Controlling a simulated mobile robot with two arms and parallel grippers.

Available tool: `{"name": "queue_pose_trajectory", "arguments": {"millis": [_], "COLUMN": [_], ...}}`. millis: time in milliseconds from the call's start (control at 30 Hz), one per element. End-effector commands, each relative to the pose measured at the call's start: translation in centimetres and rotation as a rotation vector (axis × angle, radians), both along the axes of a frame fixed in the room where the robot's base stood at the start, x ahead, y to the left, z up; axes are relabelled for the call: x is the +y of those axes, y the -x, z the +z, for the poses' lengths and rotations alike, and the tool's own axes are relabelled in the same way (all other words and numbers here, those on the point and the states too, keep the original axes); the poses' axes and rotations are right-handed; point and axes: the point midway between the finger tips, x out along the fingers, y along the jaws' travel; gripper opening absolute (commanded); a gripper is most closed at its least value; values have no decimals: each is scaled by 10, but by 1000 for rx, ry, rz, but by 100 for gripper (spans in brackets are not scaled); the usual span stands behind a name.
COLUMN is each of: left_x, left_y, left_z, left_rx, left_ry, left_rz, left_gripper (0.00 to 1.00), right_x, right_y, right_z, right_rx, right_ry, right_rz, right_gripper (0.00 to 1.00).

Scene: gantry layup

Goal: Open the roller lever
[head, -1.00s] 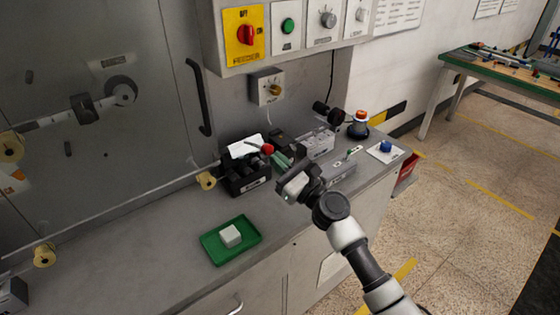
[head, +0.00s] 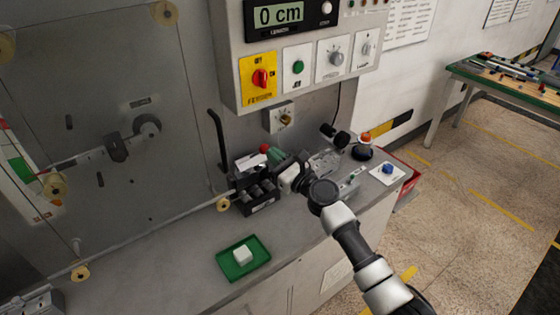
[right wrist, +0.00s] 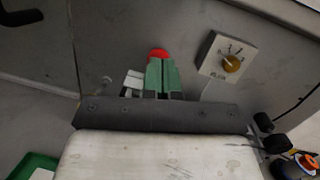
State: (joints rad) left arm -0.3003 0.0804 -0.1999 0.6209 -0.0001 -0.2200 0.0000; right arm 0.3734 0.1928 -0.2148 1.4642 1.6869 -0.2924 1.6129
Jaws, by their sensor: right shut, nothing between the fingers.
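The roller lever's red knob (head: 264,148) stands at the top of the black roller unit (head: 258,195), beside a pale strip (head: 250,162). The red knob also shows in the right wrist view (right wrist: 158,53), just beyond my fingertips. My right gripper (head: 274,154) has green fingers, which are shut with nothing between them. They are right beside the knob, and I cannot tell whether they touch it. In the right wrist view, the closed fingers (right wrist: 162,76) hide most of the lever's arm. My left gripper is not in view.
A green tray (head: 233,270) with a white block (head: 243,254) lies on the bench to the left. A control panel (head: 238,95) and a small dial box (head: 281,117) are above. A red-topped button (head: 365,140) and a blue knob (head: 388,168) are at the right.

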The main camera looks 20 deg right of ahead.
Motion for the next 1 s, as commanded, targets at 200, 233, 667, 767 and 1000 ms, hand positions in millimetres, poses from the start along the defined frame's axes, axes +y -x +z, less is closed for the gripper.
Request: {"name": "queue_pose_trajectory", "arguments": {"millis": [200, 233, 667, 767, 1000], "left_x": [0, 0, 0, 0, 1], "left_y": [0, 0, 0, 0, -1], "left_z": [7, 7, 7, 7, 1], "left_rx": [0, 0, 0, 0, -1], "left_ry": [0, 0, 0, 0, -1], "left_rz": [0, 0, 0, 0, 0], "left_gripper": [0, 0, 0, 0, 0], "right_x": [4, 4, 5, 5, 9], "right_y": [-11, -11, -14, -14, -12], "right_z": [11, 12, 13, 13, 4], "right_rx": [-1, -1, -1, -1, 0], "right_ry": [-2, -2, -1, -1, -1], "right_rz": [0, 0, -1, -1, -1], "right_gripper": [0, 0, 0, 0, 0]}}
